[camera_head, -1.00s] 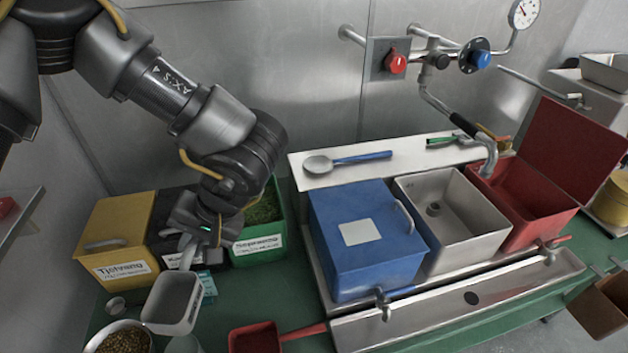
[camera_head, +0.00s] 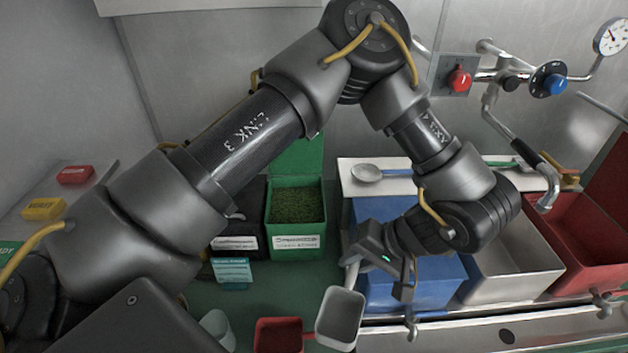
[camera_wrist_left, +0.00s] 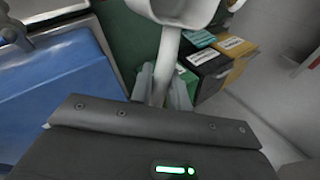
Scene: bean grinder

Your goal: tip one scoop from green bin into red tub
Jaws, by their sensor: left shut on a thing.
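My left gripper (camera_head: 352,262) is shut on the handle of a pale grey scoop (camera_head: 340,316), held in front of the blue bin. The scoop's open top faces up toward the head camera; I see no clear load in it. In the left wrist view the fingers (camera_wrist_left: 166,90) close around the handle, and the scoop's bowl (camera_wrist_left: 178,10) is cut off at the top. The green bin (camera_head: 297,238) stands left of the gripper, lid raised, with green granules inside. The red tub (camera_head: 575,265) stands open at the far right, partly cut off. My right gripper is not in view.
A closed blue bin (camera_head: 385,290) and an open metal basin (camera_head: 520,270) stand between green bin and red tub. A red scoop (camera_head: 278,336) lies at the front. A spoon (camera_head: 368,172) lies on the back ledge. A tap (camera_head: 548,190) overhangs near the red tub.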

